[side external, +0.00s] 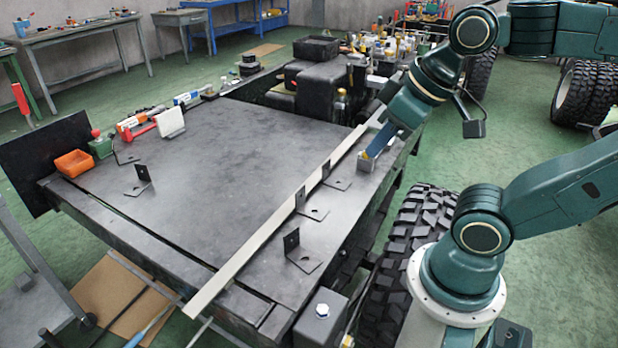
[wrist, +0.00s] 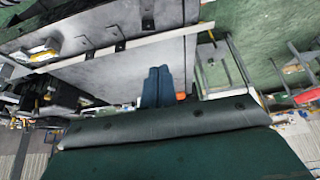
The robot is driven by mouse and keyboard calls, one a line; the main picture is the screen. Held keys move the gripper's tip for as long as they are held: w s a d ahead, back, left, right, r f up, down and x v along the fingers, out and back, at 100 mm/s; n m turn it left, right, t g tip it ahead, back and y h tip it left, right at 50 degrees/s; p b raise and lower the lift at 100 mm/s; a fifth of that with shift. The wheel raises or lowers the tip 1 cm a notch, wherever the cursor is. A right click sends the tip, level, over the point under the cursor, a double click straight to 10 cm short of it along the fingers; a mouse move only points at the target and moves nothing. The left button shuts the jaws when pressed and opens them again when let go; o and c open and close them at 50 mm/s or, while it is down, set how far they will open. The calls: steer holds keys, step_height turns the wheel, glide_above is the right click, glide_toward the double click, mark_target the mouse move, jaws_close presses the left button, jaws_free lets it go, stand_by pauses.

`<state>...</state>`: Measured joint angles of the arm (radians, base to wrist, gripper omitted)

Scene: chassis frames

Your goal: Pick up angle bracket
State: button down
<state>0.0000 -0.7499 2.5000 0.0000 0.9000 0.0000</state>
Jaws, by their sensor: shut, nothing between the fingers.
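Several black L-shaped angle brackets stand on the dark chassis table (side external: 240,140). In the side view one bracket (side external: 304,258) is near the front right, another (side external: 312,208) is behind it, and a third (side external: 338,181) is farther back. Another bracket (side external: 141,184) stands at the left. A bracket (wrist: 148,21) also shows at the top of the wrist view. My gripper (side external: 372,152) is at the table's right edge, behind and right of the third bracket, apart from it. Its blue fingers are together and empty, also in the wrist view (wrist: 156,72).
A long pale strip (side external: 262,230) runs along the table beside the right-hand brackets. An orange bin (side external: 74,163) and small tools line the left edge. Black machinery (side external: 320,85) and clutter stand at the back. The table's middle is clear.

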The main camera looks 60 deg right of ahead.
steer(key=c, duration=1.5)
jaws_free()
steer(key=shift+c, duration=0.2)
steer(key=shift+w, duration=0.1)
steer(key=w+d+f+m+g+y, duration=0.1)
steer(key=w+d+f+m+g, duration=0.1)
steer(key=w+f+m, duration=0.4)
steer(key=w+d+f+m+g, duration=0.1)
steer(key=w+d+f+m, duration=0.15)
steer(key=w+m, duration=0.4)
steer(key=w+d+f+m+y, duration=0.1)
steer(key=w+d+f+m, duration=0.1)
steer(key=f, duration=0.6)
steer(key=w+d+f+m+g+y, duration=0.1)
steer(key=w+d+f+m+y, duration=0.1)
steer(key=f+m, duration=0.4)
step_height(320, 180, down, 3)
steer(key=w+d, duration=0.1)
steer(key=w, duration=0.1)
steer(key=shift+w, duration=0.4)
